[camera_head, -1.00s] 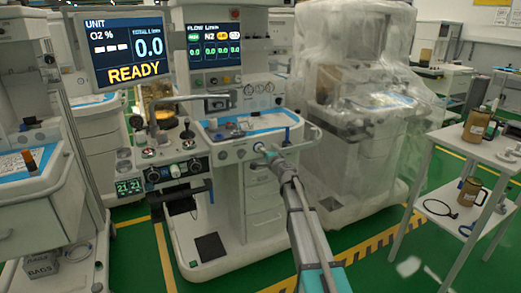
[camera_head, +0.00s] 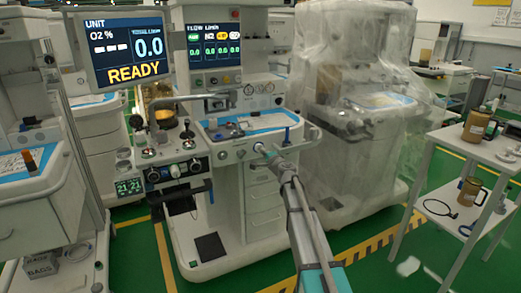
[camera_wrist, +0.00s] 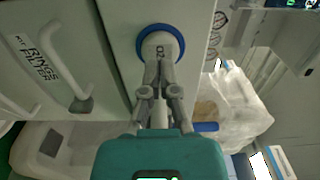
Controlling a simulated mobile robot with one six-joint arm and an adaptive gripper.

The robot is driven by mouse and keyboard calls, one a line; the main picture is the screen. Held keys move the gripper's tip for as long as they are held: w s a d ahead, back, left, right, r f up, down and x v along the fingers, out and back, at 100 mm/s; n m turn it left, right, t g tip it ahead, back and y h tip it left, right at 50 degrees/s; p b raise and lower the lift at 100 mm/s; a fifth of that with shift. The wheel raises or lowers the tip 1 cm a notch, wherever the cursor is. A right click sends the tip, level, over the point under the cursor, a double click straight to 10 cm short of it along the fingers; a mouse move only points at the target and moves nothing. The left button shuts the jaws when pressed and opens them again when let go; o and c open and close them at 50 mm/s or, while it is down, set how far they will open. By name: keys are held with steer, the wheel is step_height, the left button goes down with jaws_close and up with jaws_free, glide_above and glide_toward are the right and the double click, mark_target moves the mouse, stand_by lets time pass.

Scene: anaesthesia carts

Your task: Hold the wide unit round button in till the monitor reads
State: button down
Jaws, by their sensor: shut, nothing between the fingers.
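The wide unit (camera_head: 232,217) is a white anaesthesia cart in the middle of the head view. Its monitor (camera_head: 127,50) reads UNIT, O2 %, 0.0 and READY in yellow. A round pale button (camera_wrist: 158,43) with a blue ring around it is on the unit's front in the wrist view. My gripper (camera_wrist: 161,66) is shut and empty, its fingertips at the lower part of the button, seemingly against it. How far the button is pushed in cannot be told. In the head view my gripper (camera_head: 267,153) reaches the front edge of the worktop.
A plastic-covered cart (camera_head: 345,150) stands right of the unit. A white side table (camera_head: 455,140) with brown jugs is at far right, and another cart (camera_head: 35,200) at left. Drawers with a handle (camera_wrist: 75,85) lie left of the button.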

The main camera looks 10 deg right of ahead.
steer(key=shift+x, duration=1.15)
stand_by(0.5)
steer(key=shift+s, duration=0.1)
stand_by(1.5)
steer(key=v, duration=0.8)
stand_by(0.8)
steer(key=shift+a, duration=0.1)
